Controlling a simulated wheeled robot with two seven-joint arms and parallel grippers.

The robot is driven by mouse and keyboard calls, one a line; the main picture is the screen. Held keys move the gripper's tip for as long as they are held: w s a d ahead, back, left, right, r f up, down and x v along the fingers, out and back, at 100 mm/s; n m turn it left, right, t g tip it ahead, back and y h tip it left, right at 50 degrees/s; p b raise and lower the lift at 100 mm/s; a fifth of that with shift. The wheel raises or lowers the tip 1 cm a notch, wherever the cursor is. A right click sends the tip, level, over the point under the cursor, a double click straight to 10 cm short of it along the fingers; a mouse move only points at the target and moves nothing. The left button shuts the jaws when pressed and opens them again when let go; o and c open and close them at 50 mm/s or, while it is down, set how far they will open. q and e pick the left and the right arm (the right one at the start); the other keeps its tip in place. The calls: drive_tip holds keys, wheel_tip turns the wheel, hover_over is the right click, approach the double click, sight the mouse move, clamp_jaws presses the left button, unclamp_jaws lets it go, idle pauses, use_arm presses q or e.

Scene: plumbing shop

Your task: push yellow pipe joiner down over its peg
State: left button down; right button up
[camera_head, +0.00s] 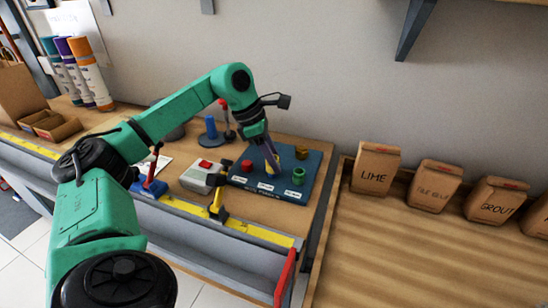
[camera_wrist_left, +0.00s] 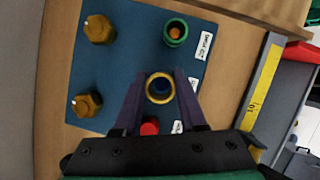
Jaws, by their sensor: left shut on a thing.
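My left gripper (camera_head: 270,164) points down over the blue pegboard (camera_head: 311,168). In the left wrist view its two purple fingers (camera_wrist_left: 160,93) are shut on the yellow pipe joiner (camera_wrist_left: 160,78), one on each side. A dark blue peg top (camera_wrist_left: 161,86) shows inside the joiner's ring, so the ring is lined up around it in this view. How far down the joiner sits is hard to tell. In the head view the fingers hide most of the joiner (camera_head: 269,169). My right gripper is not in view.
A green joiner (camera_wrist_left: 176,32) with an orange centre and a red piece (camera_wrist_left: 149,128) flank the yellow one. Brass hex fittings (camera_wrist_left: 99,29) stand on the board's far side. A grey box with a red button (camera_head: 200,176) is left of the board. Paper bags (camera_head: 375,168) stand right.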

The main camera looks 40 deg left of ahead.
use_arm(q)
drive_tip(key=shift+f+b, duration=0.4)
drive_tip(key=shift+f, duration=0.2)
drive_tip(key=shift+c, duration=1.9)
unclamp_jaws()
drive_tip(key=p+v, duration=0.3)
drive_tip(key=v, duration=1.1)
drive_tip(key=shift+r, duration=0.3)
drive_tip(key=shift+s, duration=0.15)
